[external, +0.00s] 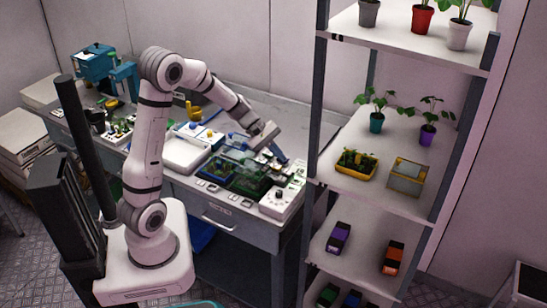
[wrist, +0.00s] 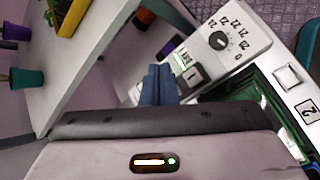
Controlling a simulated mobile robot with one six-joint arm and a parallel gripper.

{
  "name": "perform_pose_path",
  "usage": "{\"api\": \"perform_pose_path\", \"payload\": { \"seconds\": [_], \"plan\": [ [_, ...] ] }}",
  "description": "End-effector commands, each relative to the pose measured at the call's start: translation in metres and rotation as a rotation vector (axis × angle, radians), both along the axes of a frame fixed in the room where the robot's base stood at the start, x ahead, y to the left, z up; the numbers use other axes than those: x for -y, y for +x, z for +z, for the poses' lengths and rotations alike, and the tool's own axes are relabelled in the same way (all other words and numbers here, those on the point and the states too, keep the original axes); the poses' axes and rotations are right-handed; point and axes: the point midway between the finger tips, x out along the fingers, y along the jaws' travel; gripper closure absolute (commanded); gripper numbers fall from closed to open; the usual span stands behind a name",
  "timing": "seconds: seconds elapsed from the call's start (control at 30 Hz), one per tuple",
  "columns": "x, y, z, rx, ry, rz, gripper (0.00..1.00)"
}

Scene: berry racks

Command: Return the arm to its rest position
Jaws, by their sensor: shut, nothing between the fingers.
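My white arm is bent over the workbench, with the forearm reaching down to the right. My gripper (external: 282,158) is above the bench's right end, near the shelf rack. In the wrist view its two blue fingers (wrist: 159,84) lie side by side, shut, with nothing between them. They appear in front of a white device with a numbered dial (wrist: 222,42); I cannot tell the gap between them. The same device (external: 283,200) stands at the bench's right corner in the external view.
The workbench (external: 228,212) carries a white tray (external: 184,152), a green-edged box (external: 243,180) and several tools. The shelf rack (external: 398,194) is close on the right, with potted plants, a yellow planter (external: 357,172) and small purple and orange boxes. A dark post (external: 87,150) stands beside my base.

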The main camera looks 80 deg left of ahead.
Motion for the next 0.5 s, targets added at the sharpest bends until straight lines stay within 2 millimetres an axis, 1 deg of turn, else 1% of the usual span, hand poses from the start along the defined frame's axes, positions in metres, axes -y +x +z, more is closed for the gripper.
{"api": "perform_pose_path", "payload": {
  "seconds": [0.23,0.33,0.37,0.43,0.47,0.5],
  "plan": [
    [0.0,0.0,0.0,0.0,0.001,-0.001,1.0],
    [0.009,-0.002,0.004,0.002,0.021,-0.034,1.0],
    [0.015,-0.004,0.007,0.003,0.034,-0.057,1.0],
    [0.035,-0.011,0.016,0.003,0.084,-0.139,1.0],
    [0.047,-0.016,0.021,0.005,0.113,-0.185,1.0],
    [0.063,-0.023,0.027,0.007,0.157,-0.255,1.0]
  ]
}}
